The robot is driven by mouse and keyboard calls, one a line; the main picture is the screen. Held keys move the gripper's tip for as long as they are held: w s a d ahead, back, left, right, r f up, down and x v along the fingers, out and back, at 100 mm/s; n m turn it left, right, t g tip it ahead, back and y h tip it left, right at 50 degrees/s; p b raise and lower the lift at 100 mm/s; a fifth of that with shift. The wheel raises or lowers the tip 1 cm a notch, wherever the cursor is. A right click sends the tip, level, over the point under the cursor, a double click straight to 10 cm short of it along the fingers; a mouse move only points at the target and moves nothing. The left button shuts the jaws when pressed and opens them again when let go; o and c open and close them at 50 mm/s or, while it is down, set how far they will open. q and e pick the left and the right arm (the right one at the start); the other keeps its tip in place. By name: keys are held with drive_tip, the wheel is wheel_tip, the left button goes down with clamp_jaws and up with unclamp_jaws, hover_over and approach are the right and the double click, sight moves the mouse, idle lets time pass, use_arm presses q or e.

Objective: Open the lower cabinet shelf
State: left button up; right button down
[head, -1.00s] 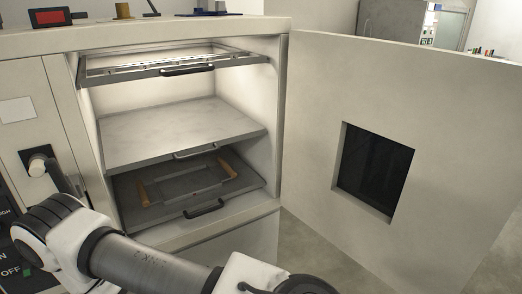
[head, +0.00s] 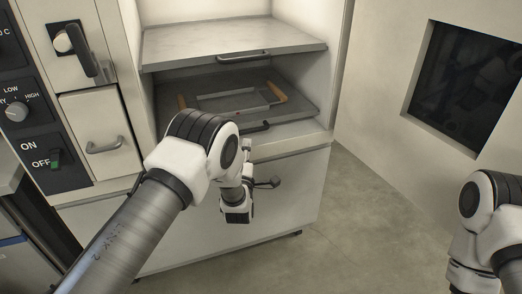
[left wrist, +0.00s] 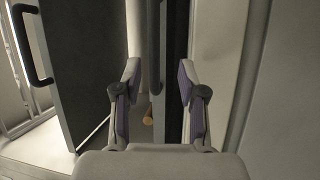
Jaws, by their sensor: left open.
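The lower cabinet shelf (head: 297,108) is a dark grey plate in the open cabinet, seen in the head view. It carries a dark frame with wooden grips (head: 276,92). Its dark bar handle (head: 257,127) is on the front edge, partly hidden by my left wrist. In the left wrist view, my left gripper (left wrist: 158,72) is open, its two fingers on either side of a dark upright-looking bar (left wrist: 153,45), which appears to be this handle. I cannot tell whether they touch. Its fingertips are not clear in the head view. My right gripper is out of view.
A lighter middle shelf (head: 220,44) with its own handle is just above. The cabinet door (head: 385,75) with a dark window stands open at right. A control panel (head: 25,115) and small drawer (head: 100,130) are at left. The floor (head: 330,230) in front is clear.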

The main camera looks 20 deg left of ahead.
sight(247, 133)
use_arm(q)
drive_tip(key=x, duration=0.8)
drive_tip(key=shift+s+a+r+b, duration=0.1)
drive_tip(key=shift+a+r+b, duration=0.05)
drive_tip(key=shift+r+b, duration=0.2)
clamp_jaws()
